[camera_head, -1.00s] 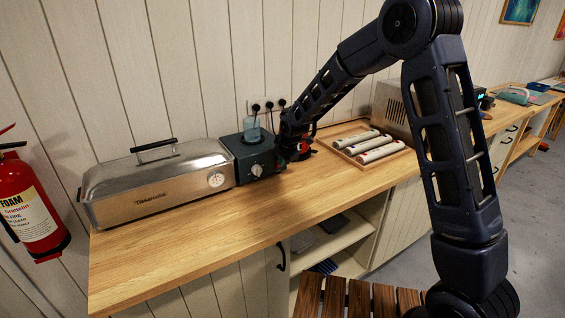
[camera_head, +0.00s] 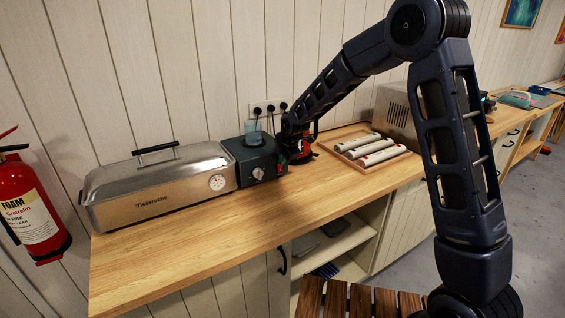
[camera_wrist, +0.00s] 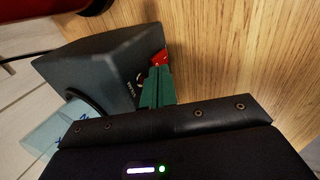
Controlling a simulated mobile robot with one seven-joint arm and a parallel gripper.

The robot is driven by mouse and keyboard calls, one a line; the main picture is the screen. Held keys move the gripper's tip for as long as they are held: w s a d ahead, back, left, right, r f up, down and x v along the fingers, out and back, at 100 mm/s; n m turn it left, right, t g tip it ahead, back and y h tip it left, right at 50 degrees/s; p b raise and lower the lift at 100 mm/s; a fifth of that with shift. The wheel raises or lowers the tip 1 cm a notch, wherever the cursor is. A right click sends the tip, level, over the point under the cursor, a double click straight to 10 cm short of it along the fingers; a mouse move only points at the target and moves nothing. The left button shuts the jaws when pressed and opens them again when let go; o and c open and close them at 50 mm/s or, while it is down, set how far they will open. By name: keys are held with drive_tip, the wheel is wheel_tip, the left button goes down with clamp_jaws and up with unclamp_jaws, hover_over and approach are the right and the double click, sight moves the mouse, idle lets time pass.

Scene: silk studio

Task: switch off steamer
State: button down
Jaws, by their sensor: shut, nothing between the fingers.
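The steamer is a long silver chest (camera_head: 160,190) with a lid handle and a round dial, on the left of the wooden counter in the head view. A dark box (camera_head: 250,161) with a pale front knob stands against its right end, with a clear blue cup (camera_head: 254,133) on top. In the wrist view the dark box (camera_wrist: 100,62) shows a small red switch (camera_wrist: 159,57) on its side. My gripper (camera_wrist: 158,72) is shut and empty, its green fingertips at or just below the switch; contact is unclear.
A red object (camera_head: 306,153) stands right behind my wrist. Farther right is a wooden tray (camera_head: 340,146) with several pale rolls. Plugs and cables (camera_head: 270,107) are on the wall behind. The counter front (camera_head: 235,222) is clear. A fire extinguisher (camera_head: 30,210) is at far left.

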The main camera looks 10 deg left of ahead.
drive_tip(key=v, duration=1.1)
drive_tip(key=shift+s+d+r, duration=0.2)
drive_tip(key=shift+s+d, duration=0.2)
